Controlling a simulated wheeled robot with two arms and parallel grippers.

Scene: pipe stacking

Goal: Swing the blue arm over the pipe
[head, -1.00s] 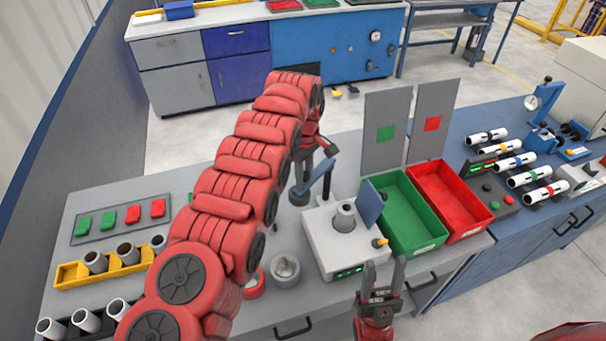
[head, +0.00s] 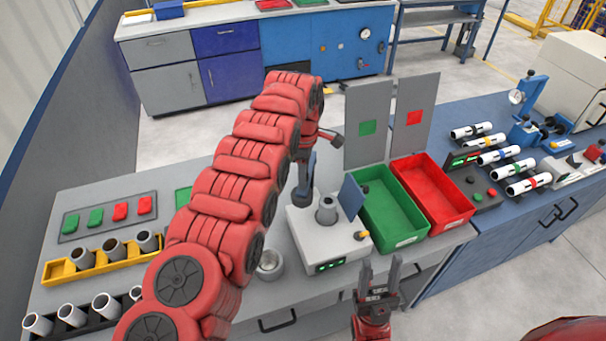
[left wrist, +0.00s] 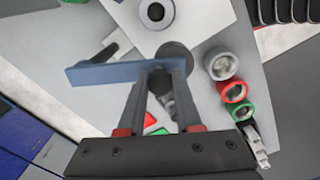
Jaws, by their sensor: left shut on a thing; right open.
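The white device (head: 328,240) stands on the grey bench with a short grey pipe (head: 326,206) upright in its top. The pipe's round open end also shows at the top of the left wrist view (left wrist: 156,12). My left gripper (left wrist: 160,72) is shut on the blue arm (left wrist: 110,73), near one end of it. The arm lies beside the pipe, not across it, in that view. In the head view the blue arm (head: 311,166) is partly hidden by my left arm. My right gripper (head: 379,268) is open and empty in front of the device.
A blue plate (head: 352,197) stands at the device's right side. A green bin (head: 392,236) and a red bin (head: 440,222) stand to the right. A yellow rack (head: 100,267) with pipes is at left.

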